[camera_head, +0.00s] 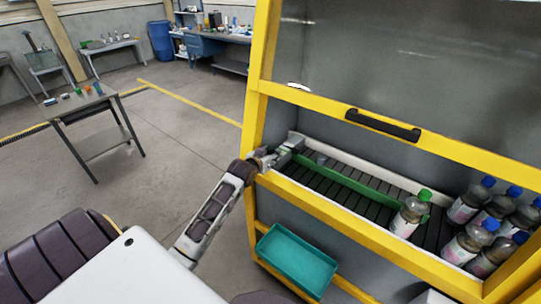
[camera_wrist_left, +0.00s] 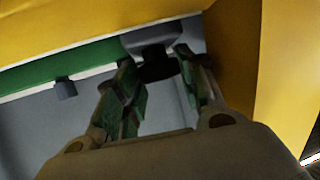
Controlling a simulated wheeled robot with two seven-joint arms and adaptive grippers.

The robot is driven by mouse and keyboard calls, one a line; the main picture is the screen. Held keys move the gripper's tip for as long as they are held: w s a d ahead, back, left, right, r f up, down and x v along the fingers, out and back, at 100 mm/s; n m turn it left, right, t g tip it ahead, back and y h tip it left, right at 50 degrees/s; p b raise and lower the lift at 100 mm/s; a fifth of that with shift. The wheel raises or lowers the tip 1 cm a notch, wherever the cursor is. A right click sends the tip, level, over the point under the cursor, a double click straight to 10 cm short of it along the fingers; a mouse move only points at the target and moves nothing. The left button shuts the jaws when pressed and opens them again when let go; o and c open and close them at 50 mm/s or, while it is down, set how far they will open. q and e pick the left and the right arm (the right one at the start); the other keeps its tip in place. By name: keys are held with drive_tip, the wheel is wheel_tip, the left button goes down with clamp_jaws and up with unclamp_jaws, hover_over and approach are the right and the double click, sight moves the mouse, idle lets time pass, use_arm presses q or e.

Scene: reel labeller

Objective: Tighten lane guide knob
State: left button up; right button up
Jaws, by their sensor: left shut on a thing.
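The green lane guide (camera_head: 350,180) runs along the slatted conveyor inside the yellow-framed machine. It also shows in the left wrist view (camera_wrist_left: 35,75), with a small grey peg (camera_wrist_left: 66,89) on it. My left gripper (camera_head: 285,153) reaches into the machine opening at the guide's left end. In the left wrist view, the left gripper's green-padded fingers (camera_wrist_left: 158,85) close on a dark knob (camera_wrist_left: 158,68) under a grey bracket (camera_wrist_left: 152,38). The fingertips partly hide the knob; its turn angle cannot be told. My right gripper is not in view.
One green-capped bottle (camera_head: 411,213) stands on the conveyor, and several blue-capped bottles (camera_head: 468,240) crowd its right side. A yellow frame bar (camera_head: 340,218) crosses in front. A teal tray (camera_head: 297,260) sits below. A clear panel with a black handle (camera_head: 383,125) is above.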

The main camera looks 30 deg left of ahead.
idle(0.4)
use_arm(q)
drive_tip(key=o, duration=1)
drive_tip(key=shift+s, duration=0.1)
drive_tip(key=shift+v, duration=1.8)
drive_tip(key=shift+d+v, duration=0.2)
drive_tip(key=shift+v, duration=1.9)
drive_tip(key=shift+c, duration=0.3)
